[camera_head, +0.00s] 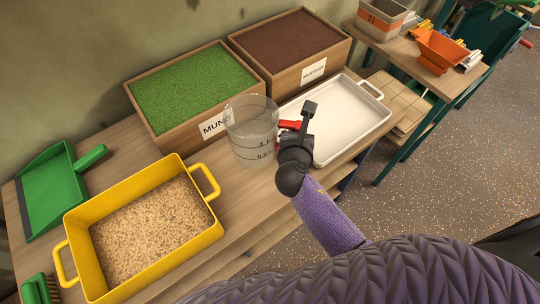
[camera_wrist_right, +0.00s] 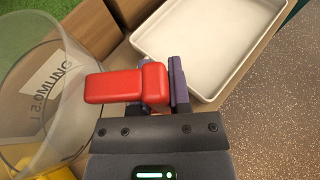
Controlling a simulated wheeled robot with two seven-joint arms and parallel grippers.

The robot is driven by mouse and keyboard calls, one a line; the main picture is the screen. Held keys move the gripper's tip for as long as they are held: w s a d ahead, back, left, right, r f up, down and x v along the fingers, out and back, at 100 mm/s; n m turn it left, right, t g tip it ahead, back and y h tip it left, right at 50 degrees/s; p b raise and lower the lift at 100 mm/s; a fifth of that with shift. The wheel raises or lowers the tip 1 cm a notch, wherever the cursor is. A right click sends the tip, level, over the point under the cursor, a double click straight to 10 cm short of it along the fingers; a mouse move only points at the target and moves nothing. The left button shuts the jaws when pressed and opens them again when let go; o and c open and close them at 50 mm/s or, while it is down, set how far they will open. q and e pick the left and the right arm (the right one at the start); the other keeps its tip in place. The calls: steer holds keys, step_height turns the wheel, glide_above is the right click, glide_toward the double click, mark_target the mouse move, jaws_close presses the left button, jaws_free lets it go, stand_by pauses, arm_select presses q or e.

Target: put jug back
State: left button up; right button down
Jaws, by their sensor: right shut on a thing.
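A clear measuring jug (camera_head: 252,140) with dark scale marks and a red handle is upright in front of the wooden boxes, between the yellow tray and the white tray. Whether its base touches the table I cannot tell. My right gripper (camera_head: 296,128) is shut on the red handle, on the jug's right side. The right wrist view shows the red handle (camera_wrist_right: 128,84) at the gripper's fingers (camera_wrist_right: 160,90) and the jug's clear wall (camera_wrist_right: 40,100) at the left. The jug looks empty. My left gripper is not in view.
A green-filled box (camera_head: 160,128) and a brown-filled box (camera_head: 268,84) stand behind. A yellow tray (camera_head: 185,169) of grain is at the left, a white tray (camera_head: 377,119) at the right. A green dustpan (camera_head: 45,188) and a brush (camera_head: 38,290) lie far left. An orange container (camera_head: 438,50) stands on another table.

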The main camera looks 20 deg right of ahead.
step_height(320, 180, down, 8)
steer(key=b, duration=0.4)
steer(key=shift+r, duration=0.25)
steer(key=shift+f, duration=0.1)
steer(key=c, duration=1)
jaws_free()
steer(key=shift+f, duration=0.15)
steer(key=shift+c, duration=0.2)
steer(key=o, duration=0.5)
steer(key=shift+a, duration=0.1)
steer(key=shift+c, duration=0.2)
